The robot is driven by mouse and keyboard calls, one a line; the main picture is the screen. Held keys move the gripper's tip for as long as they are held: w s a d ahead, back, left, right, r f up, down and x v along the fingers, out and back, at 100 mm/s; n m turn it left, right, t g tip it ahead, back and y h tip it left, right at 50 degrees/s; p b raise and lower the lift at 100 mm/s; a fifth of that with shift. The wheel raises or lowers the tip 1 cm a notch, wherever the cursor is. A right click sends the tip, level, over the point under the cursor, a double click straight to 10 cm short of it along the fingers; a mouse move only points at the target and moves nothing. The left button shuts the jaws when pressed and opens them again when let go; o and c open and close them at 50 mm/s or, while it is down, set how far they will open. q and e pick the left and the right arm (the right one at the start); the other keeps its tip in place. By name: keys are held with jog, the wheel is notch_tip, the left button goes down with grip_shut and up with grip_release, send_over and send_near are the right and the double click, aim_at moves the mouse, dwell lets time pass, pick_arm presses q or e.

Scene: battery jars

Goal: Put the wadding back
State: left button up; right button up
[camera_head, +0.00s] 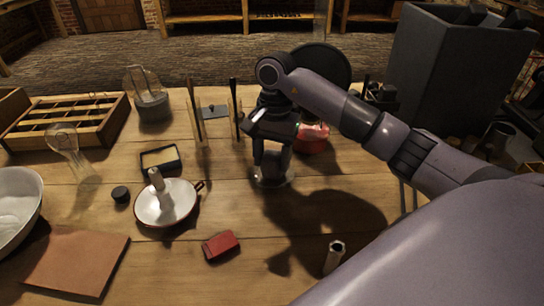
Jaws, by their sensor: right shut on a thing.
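My right gripper (272,158) points down at the middle of the table. Its fingers are shut on a dark grey thing (272,166) that they mostly cover, so I cannot tell what it is. A clear glass vessel (271,182) stands right below and around the fingertips. A round red container with something pinkish in its top (313,135) stands just behind, partly hidden by my right arm. I cannot say for sure which thing is the wadding. My left gripper is not in view.
A white pan (150,211) holding a pale upright piece, a red block (221,245), a small metal tube (334,256) and a brown mat (75,262) lie in front. A dark box (455,65) stands back right.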

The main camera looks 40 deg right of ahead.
aim_at(274, 152)
jog(key=shift+f, duration=0.2)
jog(key=o, duration=1)
jog(key=shift+r, duration=0.1)
jog(key=shift+r, duration=0.3)
jog(key=r, duration=0.4)
jog(key=r+p, duration=0.1)
jog(key=r, duration=0.2)
jog(key=w+d+r, duration=0.1)
jog(key=r, duration=0.3)
jog(key=shift+d+r, duration=0.1)
jog(key=shift+r, duration=0.2)
